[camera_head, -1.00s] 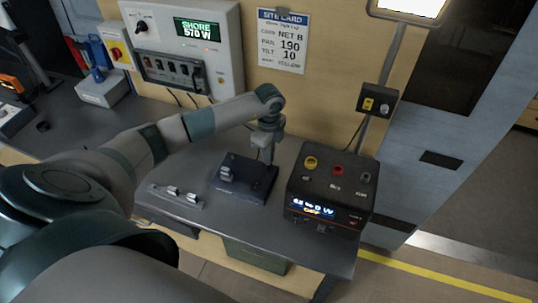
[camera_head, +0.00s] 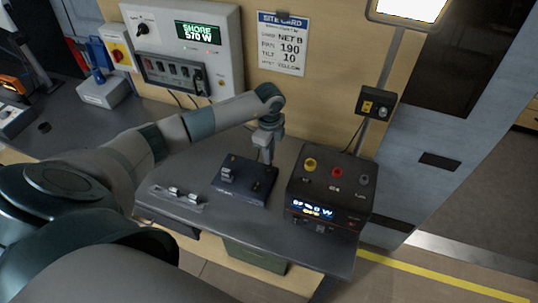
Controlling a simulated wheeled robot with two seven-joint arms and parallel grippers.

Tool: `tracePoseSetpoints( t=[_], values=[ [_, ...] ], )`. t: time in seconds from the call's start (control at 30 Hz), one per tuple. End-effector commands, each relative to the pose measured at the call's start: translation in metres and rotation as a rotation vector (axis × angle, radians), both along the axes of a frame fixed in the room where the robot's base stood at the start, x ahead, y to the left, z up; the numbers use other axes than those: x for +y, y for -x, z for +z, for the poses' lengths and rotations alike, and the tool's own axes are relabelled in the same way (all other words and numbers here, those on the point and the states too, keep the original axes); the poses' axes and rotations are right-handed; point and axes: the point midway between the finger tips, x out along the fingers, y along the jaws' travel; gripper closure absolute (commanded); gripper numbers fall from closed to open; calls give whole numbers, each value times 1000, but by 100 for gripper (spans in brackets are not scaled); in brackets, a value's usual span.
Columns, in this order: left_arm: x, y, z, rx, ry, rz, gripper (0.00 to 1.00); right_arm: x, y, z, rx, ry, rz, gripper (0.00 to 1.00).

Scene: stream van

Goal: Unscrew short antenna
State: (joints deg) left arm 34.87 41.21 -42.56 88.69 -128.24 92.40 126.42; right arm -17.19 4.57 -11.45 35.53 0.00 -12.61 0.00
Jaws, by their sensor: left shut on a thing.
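A dark blue box (camera_head: 243,192) lies on the grey bench, with a small grey fitting (camera_head: 227,173) on its left part. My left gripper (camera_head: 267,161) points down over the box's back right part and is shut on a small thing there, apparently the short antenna. The antenna itself is too small and too covered by the fingers to make out. I cannot tell whether it still touches the box. My right gripper is not in view.
A black unit (camera_head: 325,190) with coloured knobs and a lit display stands close right of the box. A small tray (camera_head: 177,199) with several little metal parts lies to the left. The wall panel (camera_head: 185,50) is behind. The bench's front edge is near.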

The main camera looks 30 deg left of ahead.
Motion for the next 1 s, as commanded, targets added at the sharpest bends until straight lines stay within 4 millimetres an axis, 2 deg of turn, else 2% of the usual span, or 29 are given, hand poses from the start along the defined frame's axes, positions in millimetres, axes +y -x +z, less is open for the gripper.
tracePoseSetpoints(
  t=[0.83,1.0],
  values=[
    [0,0,9,-1,0,0,100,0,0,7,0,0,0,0],
    [0,0,16,-1,0,0,100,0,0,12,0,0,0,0]
  ],
)
